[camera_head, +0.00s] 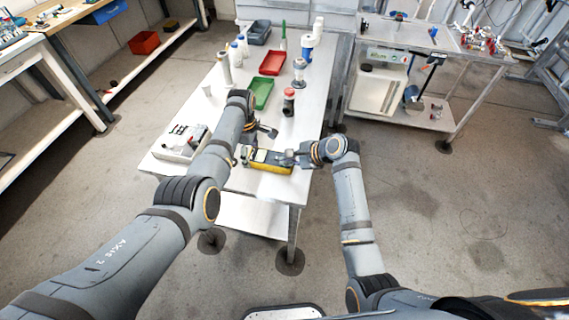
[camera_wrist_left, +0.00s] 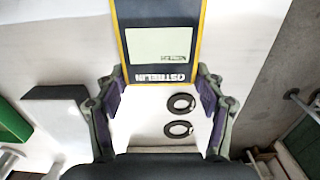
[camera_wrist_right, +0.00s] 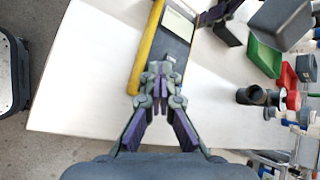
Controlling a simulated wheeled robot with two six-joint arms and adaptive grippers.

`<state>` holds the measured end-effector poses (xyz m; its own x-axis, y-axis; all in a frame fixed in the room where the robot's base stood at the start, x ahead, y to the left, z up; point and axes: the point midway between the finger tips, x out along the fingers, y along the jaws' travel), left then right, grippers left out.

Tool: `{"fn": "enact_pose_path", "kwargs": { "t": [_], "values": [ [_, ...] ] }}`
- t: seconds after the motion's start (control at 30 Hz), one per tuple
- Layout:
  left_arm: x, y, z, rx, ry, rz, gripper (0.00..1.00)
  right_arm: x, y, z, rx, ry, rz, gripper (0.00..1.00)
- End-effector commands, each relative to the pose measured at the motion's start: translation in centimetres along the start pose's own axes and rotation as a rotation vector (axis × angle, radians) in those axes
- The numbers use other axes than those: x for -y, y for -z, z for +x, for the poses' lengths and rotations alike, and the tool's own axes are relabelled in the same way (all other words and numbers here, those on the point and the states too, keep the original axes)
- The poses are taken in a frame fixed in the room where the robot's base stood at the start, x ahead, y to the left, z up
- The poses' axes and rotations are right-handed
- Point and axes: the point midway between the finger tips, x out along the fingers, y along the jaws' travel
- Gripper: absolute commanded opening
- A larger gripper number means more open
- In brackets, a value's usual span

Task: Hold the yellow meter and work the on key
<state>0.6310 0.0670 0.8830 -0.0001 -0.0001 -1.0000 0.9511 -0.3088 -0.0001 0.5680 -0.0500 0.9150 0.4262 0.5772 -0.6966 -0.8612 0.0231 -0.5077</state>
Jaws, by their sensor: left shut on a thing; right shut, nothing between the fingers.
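The yellow meter (camera_head: 270,167), with a dark face, is near the front right of the white table. Its grey screen (camera_wrist_left: 163,46) and a name strip show in the left wrist view. My left gripper (camera_wrist_left: 163,80) is shut on the meter, with a finger on each side of its body by the name strip. My right gripper (camera_wrist_right: 160,78) is shut and empty, its fingertips over or against the meter's dark face below the screen. I cannot tell whether they touch it. They hide that part of the face, so the on key is not visible.
A white device (camera_head: 180,143) sits left of the meter. A red-topped jar (camera_head: 289,101), a green tray (camera_head: 261,93) and a red tray (camera_head: 272,62) stand farther back. Two dark rings (camera_wrist_left: 180,104) lie below the meter in the left wrist view. The table's edge is close.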

Motion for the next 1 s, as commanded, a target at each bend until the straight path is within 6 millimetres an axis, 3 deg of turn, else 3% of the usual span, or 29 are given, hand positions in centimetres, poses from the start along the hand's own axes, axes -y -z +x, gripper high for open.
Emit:
{"fn": "enact_pose_path", "kwargs": {
  "t": [0.6,1.0],
  "values": [
    [0.0,0.0,0.0,0.0,0.0,0.0,0.28,0.8,-0.8,-1.1,0.0,0.001,0.0,0.0],
    [0.0,0.0,0.0,0.0,0.0,0.0,0.28,2.8,-2.7,-3.8,0.0,0.002,-0.002,0.0]
  ]
}}
